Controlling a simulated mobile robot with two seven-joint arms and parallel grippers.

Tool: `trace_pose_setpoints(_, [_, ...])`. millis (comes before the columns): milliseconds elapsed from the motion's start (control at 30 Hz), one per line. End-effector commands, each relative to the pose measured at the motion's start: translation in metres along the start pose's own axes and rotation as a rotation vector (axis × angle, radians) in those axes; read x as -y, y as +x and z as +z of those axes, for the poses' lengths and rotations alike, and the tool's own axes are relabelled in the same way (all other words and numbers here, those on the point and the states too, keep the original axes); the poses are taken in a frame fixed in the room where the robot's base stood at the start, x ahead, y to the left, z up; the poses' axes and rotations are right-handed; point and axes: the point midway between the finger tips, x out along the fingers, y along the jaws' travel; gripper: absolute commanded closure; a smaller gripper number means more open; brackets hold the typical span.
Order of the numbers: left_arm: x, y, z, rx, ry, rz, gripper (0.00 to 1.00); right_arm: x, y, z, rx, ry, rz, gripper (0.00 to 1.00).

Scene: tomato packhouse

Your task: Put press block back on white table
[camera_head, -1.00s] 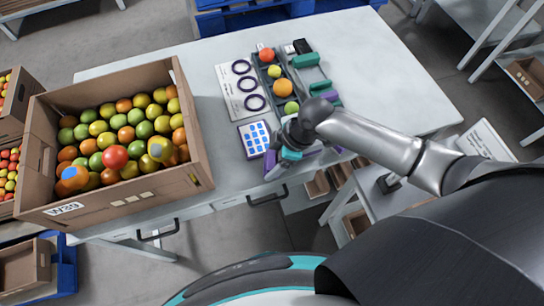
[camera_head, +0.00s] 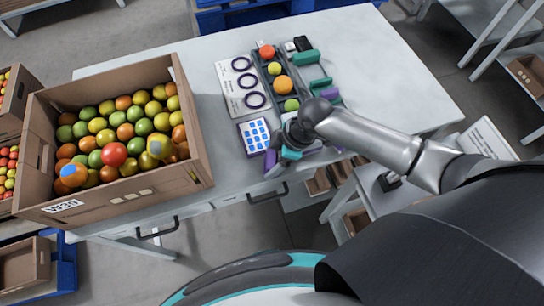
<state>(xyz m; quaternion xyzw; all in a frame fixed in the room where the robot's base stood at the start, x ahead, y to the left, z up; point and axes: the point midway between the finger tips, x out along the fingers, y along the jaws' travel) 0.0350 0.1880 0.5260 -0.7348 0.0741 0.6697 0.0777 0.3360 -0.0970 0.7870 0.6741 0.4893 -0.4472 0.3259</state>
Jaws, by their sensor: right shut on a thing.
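My right gripper (camera_head: 281,158) is low over the front edge of the white table (camera_head: 205,60), just right of the card with blue squares (camera_head: 255,137). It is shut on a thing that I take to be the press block. The hand and wrist hide most of it, so its shape and whether it touches the table cannot be told. Teal and purple parts show around the fingers. My left gripper is not in view.
A cardboard box of tomatoes (camera_head: 190,140) stands at the left of the table. A white card with three dark rings (camera_head: 228,95) lies beside a dark tray (camera_head: 268,89) of several tomatoes. Teal blocks (camera_head: 306,59) are right of the tray. The table's right part is clear.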

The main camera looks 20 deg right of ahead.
Motion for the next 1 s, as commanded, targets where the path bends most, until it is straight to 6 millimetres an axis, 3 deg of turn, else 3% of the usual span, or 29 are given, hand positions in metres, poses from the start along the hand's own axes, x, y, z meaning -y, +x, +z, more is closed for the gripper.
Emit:
trace_pose_setpoints(133, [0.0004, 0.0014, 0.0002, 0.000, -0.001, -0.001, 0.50, -0.0001, 0.0032, 0.0011, 0.000, 0.000, 0.000, 0.60])
trace_pose_setpoints(167, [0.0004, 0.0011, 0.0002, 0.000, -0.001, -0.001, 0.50, -0.0002, 0.0027, 0.0009, 0.000, 0.000, 0.000, 0.17])
trace_pose_setpoints(300, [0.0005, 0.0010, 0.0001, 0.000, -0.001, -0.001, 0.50, -0.0004, 0.0024, 0.0007, -0.001, 0.000, 0.001, 0.01])
trace_pose_setpoints(633, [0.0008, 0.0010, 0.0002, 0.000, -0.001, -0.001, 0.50, -0.0021, 0.0019, 0.0006, -0.001, -0.001, 0.005, 0.00])
trace_pose_setpoints(667, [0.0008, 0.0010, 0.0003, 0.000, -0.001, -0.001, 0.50, -0.0021, 0.0020, 0.0009, -0.001, 0.000, 0.006, 0.09])
trace_pose_setpoints(700, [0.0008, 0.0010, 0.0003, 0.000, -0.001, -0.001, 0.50, -0.0022, 0.0019, 0.0009, -0.001, -0.001, 0.006, 0.05])
trace_pose_setpoints(1000, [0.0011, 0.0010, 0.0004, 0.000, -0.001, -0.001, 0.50, -0.0027, 0.0016, 0.0007, -0.001, -0.001, 0.007, 0.05])
